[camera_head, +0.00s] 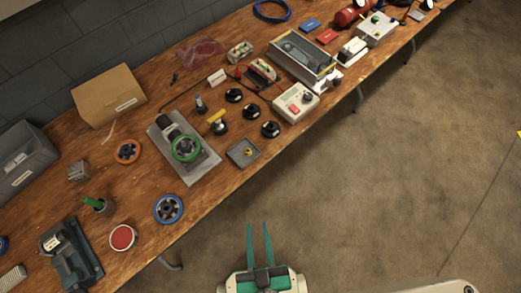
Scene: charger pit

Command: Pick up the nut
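A small yellow, brass-looking piece (248,152), which appears to be the nut, lies in a shallow grey square tray (236,162) near the front edge of the wooden workbench. Its exact shape is too small to tell. My gripper (258,226) has two green fingers, parted with a gap between them. It is empty and appears in front of the bench edge, over the floor, below the tray in the picture.
Left of the tray, a metal plate (206,166) carries a green handwheel (186,147). Black round knobs (270,129) and a white box with a red button (296,103) stand behind and right of the tray. The floor (380,190) in front is clear.

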